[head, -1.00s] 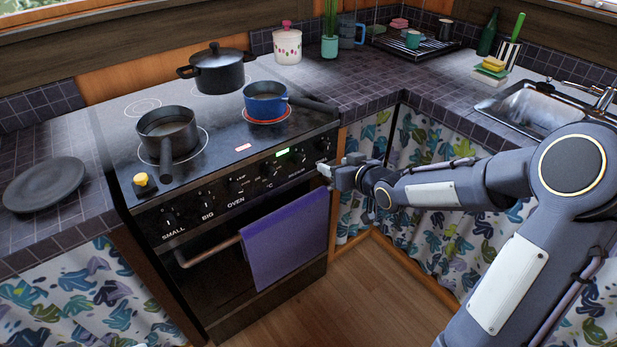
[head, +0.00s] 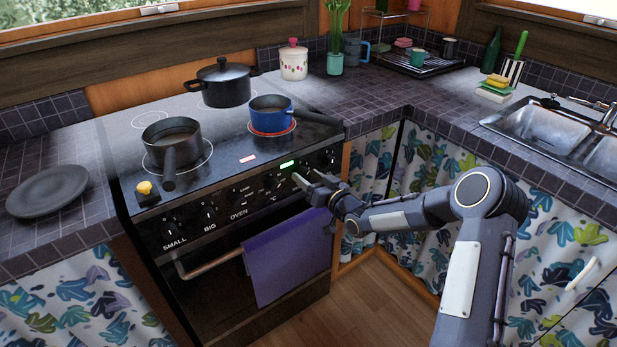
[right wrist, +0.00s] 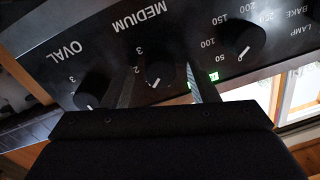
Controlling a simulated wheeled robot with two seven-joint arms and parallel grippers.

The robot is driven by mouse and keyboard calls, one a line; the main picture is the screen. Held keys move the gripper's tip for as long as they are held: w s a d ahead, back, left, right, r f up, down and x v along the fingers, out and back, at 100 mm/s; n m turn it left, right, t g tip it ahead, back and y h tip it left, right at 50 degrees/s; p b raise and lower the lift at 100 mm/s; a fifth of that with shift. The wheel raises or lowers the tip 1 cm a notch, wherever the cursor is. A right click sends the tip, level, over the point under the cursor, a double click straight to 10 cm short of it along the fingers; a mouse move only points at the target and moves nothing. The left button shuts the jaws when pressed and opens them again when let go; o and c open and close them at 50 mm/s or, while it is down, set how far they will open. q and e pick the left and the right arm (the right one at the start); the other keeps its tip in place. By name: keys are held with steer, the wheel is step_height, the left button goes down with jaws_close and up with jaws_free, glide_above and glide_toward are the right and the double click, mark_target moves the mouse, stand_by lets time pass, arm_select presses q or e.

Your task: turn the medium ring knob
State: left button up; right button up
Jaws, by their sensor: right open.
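The stove (head: 225,200) has a black front panel with a row of knobs. In the right wrist view, the black medium ring knob (right wrist: 158,72) sits under the upside-down label MEDIUM. My right gripper (head: 304,176) is open in front of the panel's right part, its fingers pointing at the panel. In the right wrist view, the medium knob appears between its two fingers; I cannot tell how much gap is left to the panel. In the head view, the gripper partly hides this stretch of the panel. My left gripper is not in view.
The oval knob (right wrist: 95,88) and the temperature knob (right wrist: 243,40) flank the medium knob. A purple towel (head: 287,255) hangs on the oven rail below. A blue pan (head: 268,112) stands on a red-glowing ring, its dark handle reaching right above the panel.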

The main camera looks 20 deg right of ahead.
steer(key=shift+w+a, duration=0.1)
steer(key=shift+w, duration=0.15)
steer(key=shift+c, duration=0.2)
steer(key=c, duration=0.9)
steer(key=shift+f+b, duration=0.1)
steer(key=shift+b, duration=0.25)
steer(key=n+b, duration=0.7)
steer(key=b, duration=0.4)
steer(key=shift+f+b, duration=0.1)
steer(key=shift+b, duration=0.2)
steer(key=shift+r+n+b, duration=0.2)
steer(key=shift+n+b, duration=1.05)
steer(key=shift+n, duration=0.15)
